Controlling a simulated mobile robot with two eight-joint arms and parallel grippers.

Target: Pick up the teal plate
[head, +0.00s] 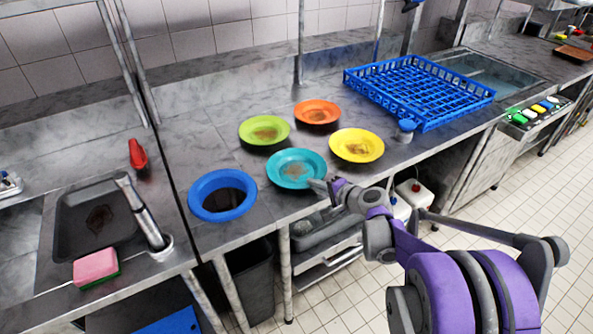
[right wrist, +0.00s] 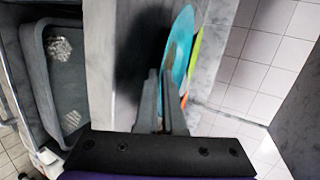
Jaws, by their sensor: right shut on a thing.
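The teal plate (head: 296,163) has a brown stain in its middle and is at the front of the steel counter, with the green, orange and yellow plates around it. My right gripper (head: 322,187) is at its near right rim and shut on it. In the right wrist view the teal plate (right wrist: 179,45) shows nearly edge-on, with its rim between the fingers of my right gripper (right wrist: 164,92). I cannot tell whether the plate is clear of the counter. My left gripper is not in view.
Close by are a green plate (head: 264,130), an orange plate (head: 317,112) and a yellow plate (head: 357,146), all stained. A blue-rimmed hole (head: 202,192) lies to the left, before the sink (head: 70,211). A blue rack (head: 451,118) stands at the back right.

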